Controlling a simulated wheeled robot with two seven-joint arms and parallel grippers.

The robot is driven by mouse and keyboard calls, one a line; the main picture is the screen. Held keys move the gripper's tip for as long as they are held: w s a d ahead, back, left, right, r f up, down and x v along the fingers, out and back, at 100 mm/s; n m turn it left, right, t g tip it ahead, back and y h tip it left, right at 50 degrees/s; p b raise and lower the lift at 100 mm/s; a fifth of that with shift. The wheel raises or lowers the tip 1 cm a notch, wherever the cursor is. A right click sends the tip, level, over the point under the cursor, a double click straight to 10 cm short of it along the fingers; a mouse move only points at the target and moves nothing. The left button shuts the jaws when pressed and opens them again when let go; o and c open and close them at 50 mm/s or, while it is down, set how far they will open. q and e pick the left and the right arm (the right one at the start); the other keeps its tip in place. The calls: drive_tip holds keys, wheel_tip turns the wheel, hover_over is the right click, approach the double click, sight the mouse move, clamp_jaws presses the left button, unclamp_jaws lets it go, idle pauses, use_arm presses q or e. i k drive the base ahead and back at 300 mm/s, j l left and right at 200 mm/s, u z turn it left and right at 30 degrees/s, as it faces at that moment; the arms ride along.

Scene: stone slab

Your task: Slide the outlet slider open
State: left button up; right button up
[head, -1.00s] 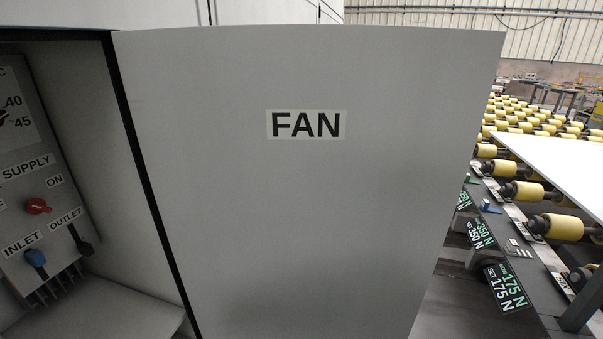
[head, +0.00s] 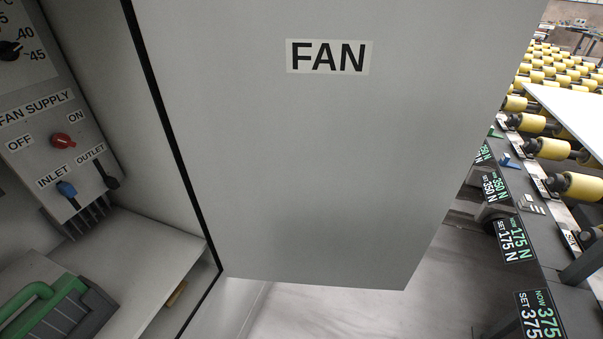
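The outlet slider (head: 111,181) is a dark knob at the lower end of a dark slot, under the OUTLET label (head: 90,154) on the grey panel inside the cabinet at the left. The inlet slider (head: 66,189) has a blue knob and sits to its left, under the INLET label (head: 52,177). A red fan supply switch (head: 62,141) is above them, between OFF and ON. Neither of my grippers shows in the head view.
The open cabinet door (head: 330,160), marked FAN, fills the middle. A grey box with a green handle (head: 28,309) stands low in the cabinet at the left. A roller conveyor (head: 545,150) with force displays (head: 513,240) is at the right. Clear floor (head: 330,314) shows below the door.

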sight(112, 183)
drive_tip(key=u, duration=1.6)
